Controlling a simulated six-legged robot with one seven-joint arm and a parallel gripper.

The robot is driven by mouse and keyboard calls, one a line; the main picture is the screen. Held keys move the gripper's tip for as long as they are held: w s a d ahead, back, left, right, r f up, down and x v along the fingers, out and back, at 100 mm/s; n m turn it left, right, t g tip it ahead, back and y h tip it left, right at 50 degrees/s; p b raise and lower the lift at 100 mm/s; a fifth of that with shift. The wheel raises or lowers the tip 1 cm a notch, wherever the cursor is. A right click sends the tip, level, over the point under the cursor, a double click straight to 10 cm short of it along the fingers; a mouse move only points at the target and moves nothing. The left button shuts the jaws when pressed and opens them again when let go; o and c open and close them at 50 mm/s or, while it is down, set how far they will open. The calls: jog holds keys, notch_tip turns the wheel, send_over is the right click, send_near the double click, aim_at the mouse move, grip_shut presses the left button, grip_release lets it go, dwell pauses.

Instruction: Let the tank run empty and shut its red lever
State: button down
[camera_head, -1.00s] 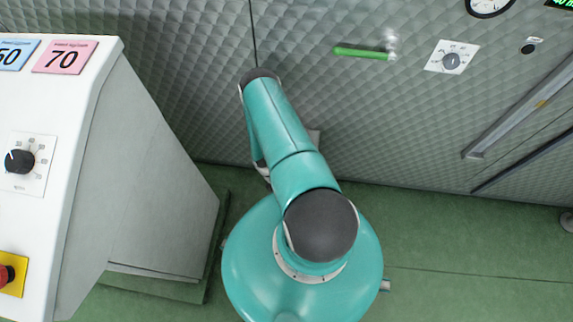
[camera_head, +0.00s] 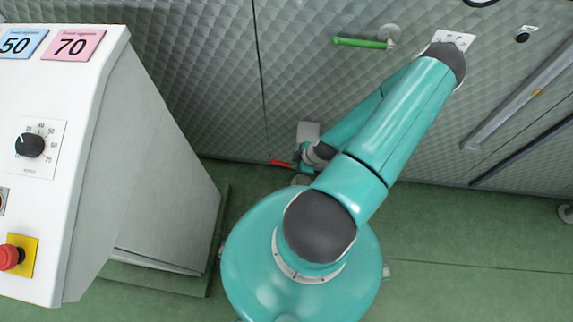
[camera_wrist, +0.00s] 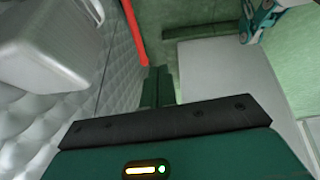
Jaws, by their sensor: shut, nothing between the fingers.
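The tank's quilted silver wall (camera_head: 210,100) fills the back of the head view. The red lever (camera_head: 281,163) shows low on this wall, just left of my gripper (camera_head: 302,158). It points left and lies roughly level in the head view. In the wrist view, the red lever (camera_wrist: 133,33) is a long bar beyond my shut, empty fingers (camera_wrist: 158,86). The fingertips are close to the lever's near end; I cannot tell whether they touch it. A green lever (camera_head: 362,43) sits higher on the wall.
A white control desk (camera_head: 75,180) with a dial (camera_head: 30,145) and a red button (camera_head: 10,257) stands at left. A pale box (camera_head: 308,131) sits on the wall by my gripper. Metal rails (camera_head: 520,108) run at right. The green floor (camera_head: 470,240) is clear at right.

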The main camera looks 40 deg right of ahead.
notch_tip(320, 180, up, 2)
jog(key=d+h, duration=0.1)
send_near(286, 165)
jog(key=a+x, duration=0.1)
jog(key=x, duration=0.4)
jog(key=shift+w+f+m+t, duration=0.4)
jog(key=shift+w+f, duration=0.1)
jog(key=shift+f, duration=0.1)
jog(key=shift+w+a+f+g, duration=0.1)
jog(key=shift+a+f+g, duration=0.15)
jog(key=shift+f+g, duration=0.05)
jog(key=shift+w+a+f+g+h, duration=0.25)
jog(key=shift+w+f+g+h, duration=0.2)
jog(key=shift+f, duration=0.25)
jog(key=shift+w+a+f+g+h, duration=0.2)
jog(key=shift+w+f+g+h, duration=0.25)
jog(key=shift+f, duration=0.3)
jog(key=shift+r, duration=0.15)
